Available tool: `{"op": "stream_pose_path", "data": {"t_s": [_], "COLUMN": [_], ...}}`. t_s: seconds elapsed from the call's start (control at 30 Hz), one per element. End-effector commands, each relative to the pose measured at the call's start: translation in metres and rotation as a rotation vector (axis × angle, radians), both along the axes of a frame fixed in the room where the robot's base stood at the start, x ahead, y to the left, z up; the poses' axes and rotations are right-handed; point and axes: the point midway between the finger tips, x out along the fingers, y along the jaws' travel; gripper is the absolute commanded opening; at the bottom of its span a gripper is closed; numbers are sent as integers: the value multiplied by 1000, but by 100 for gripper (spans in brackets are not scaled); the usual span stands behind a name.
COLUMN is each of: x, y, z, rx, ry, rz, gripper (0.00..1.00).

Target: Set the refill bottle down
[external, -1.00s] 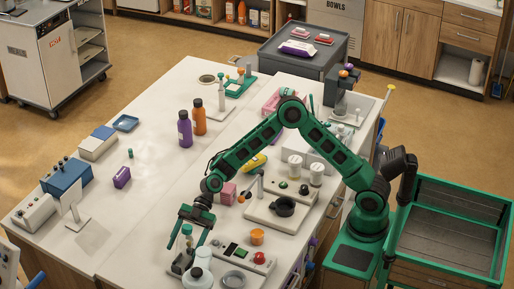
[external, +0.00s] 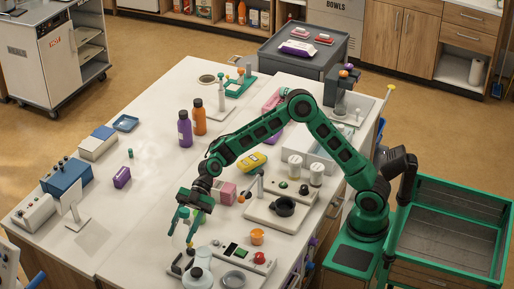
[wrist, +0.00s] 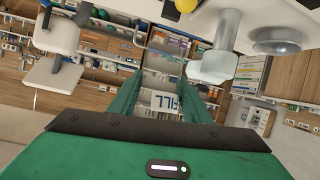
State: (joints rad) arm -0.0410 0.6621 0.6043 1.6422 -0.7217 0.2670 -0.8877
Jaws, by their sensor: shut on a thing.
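In the external view my gripper (external: 184,226) points down above the near part of the white worktop (external: 110,222). The bottle is small and mostly hidden by the fingers there, and I cannot make out its base or its gap to the worktop.
A white stand (external: 75,214) is to the left, with bare worktop between.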

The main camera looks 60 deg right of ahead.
Motion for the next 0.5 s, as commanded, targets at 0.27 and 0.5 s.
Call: {"op": "stream_pose_path", "data": {"t_s": [0.27, 0.5], "x": [0, 2], "y": [11, 16], "z": [24, 26], "rx": [-127, -274], "ry": [26, 83], "rz": [-36, -117], "gripper": [19, 19]}}
